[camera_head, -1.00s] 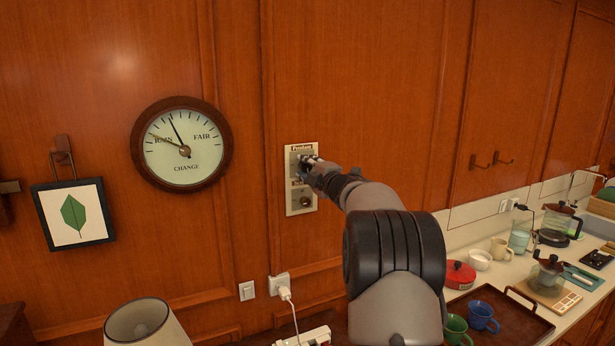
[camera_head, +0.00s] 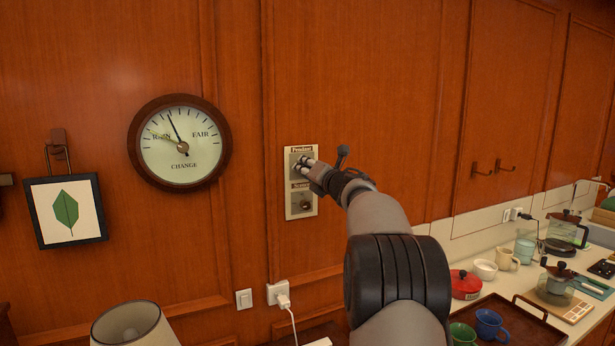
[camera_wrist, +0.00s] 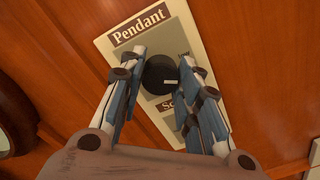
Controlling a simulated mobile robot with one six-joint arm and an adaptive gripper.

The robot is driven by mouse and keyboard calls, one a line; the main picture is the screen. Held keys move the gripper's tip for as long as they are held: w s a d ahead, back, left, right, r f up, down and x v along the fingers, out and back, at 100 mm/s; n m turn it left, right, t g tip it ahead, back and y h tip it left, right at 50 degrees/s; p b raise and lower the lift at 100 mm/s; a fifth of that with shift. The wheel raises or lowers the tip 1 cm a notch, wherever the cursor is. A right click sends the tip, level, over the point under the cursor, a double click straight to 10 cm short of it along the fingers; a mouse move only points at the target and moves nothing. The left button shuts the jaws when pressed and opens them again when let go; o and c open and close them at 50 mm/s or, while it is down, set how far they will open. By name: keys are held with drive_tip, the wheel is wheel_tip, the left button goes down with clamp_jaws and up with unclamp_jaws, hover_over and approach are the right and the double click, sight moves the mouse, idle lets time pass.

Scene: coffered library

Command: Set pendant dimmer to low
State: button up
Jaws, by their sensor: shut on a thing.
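A pale dimmer panel (camera_head: 291,190) is mounted on the wood wall. Its upper label reads "Pendant" (camera_wrist: 140,25). The black round pendant knob (camera_wrist: 158,75) shows in the wrist view with a short white mark pointing to the right of that picture. My gripper (camera_head: 305,166) is at the upper part of the panel, shut on this knob with one finger on each side. In the head view the fingers mostly hide the knob. The lower knob (camera_head: 305,205) on the same panel is free; its label is partly covered in the wrist view.
A round barometer (camera_head: 180,165) and a framed leaf picture (camera_head: 66,210) hang to the left. A switch (camera_head: 244,298) and a socket with a plug (camera_head: 279,292) are below. The counter at right holds mugs, a red pot (camera_head: 464,285) and a tray (camera_head: 530,327).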

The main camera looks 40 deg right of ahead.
drive_tip(key=n+b, duration=0.2)
drive_tip(key=n, duration=0.3)
drive_tip(key=shift+n, duration=0.3)
idle(0.4)
drive_tip(key=o, duration=1.1)
drive_tip(key=shift+c, duration=0.2)
drive_tip(key=shift+s, duration=0.1)
drive_tip(key=v, duration=1.1)
drive_tip(key=shift+s+a, duration=0.2)
drive_tip(key=shift+s, duration=0.2)
